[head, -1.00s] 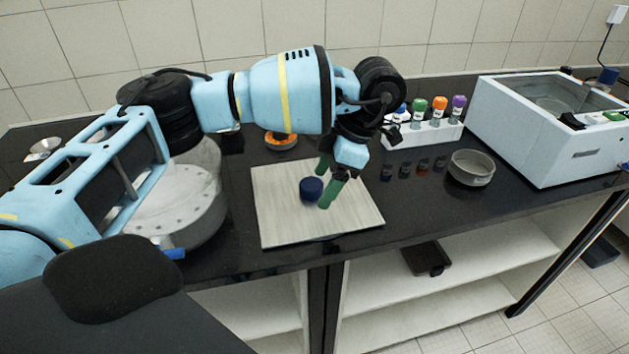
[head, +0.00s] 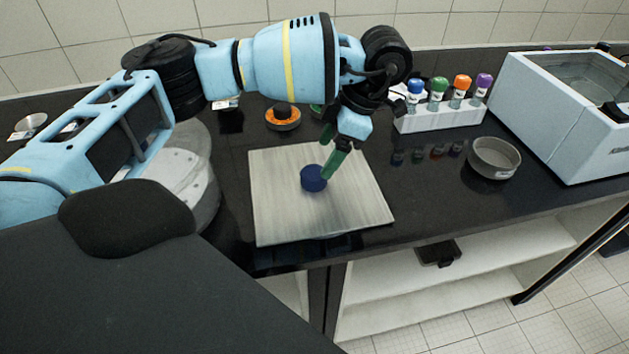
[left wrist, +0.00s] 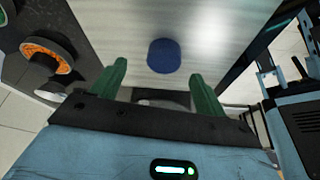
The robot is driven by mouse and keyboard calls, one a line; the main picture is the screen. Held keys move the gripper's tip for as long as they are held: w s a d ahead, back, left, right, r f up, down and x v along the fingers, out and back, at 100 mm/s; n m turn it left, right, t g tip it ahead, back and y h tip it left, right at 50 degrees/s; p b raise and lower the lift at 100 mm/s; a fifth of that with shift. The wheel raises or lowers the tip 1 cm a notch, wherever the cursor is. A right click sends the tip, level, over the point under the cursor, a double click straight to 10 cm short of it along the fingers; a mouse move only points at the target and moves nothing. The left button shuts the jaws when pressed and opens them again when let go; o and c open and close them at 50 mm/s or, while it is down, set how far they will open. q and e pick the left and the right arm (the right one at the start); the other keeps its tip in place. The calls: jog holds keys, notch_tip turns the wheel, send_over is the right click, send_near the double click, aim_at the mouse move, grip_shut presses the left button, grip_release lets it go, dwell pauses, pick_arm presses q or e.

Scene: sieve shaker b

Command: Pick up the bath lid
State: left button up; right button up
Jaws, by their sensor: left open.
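The bath lid (head: 285,220) is a flat, pale, square plate with a streaky grain, lying on the black bench. A round dark-blue knob (head: 314,178) stands near its middle. My left gripper (head: 328,160) is open and empty, with green fingers pointing down just beside the knob. In the left wrist view, the knob (left wrist: 163,56) shows ahead of and between the two spread fingertips (left wrist: 158,70), with a gap on each side. I cannot tell whether either finger touches it. The far finger is partly hidden in the head view. My right gripper is not in view.
A white open-topped bath (head: 575,120) stands at the right. A grey round bowl (head: 494,158) and a white rack (head: 440,117) of colour-capped bottles are right of the lid. An orange-and-black round item (head: 283,117) lies behind it. The bench's front edge runs close before the lid.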

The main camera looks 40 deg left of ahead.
aim_at(318, 172)
pick_arm(q)
jog(key=shift+s+d+x, duration=0.1)
jog(key=shift+d+x, duration=0.05)
jog(key=shift+x, duration=1.15)
jog(key=shift+s+d+x, duration=0.1)
jog(key=shift+x, duration=1.25)
jog(key=c, duration=1.4)
jog(key=shift+o, duration=0.2)
jog(key=shift+r, duration=0.15)
jog(key=r, duration=0.3)
jog(key=shift+d+r, duration=0.2)
jog(key=shift+d, duration=0.1)
jog(key=d, duration=0.5)
jog(key=d+r, duration=0.1)
jog(key=d, duration=0.4)
jog(key=s+d, duration=0.1)
jog(key=d, duration=0.4)
jog(key=shift+d+r+b, duration=0.2)
jog(key=shift+d+b, duration=0.05)
jog(key=shift+b, duration=0.05)
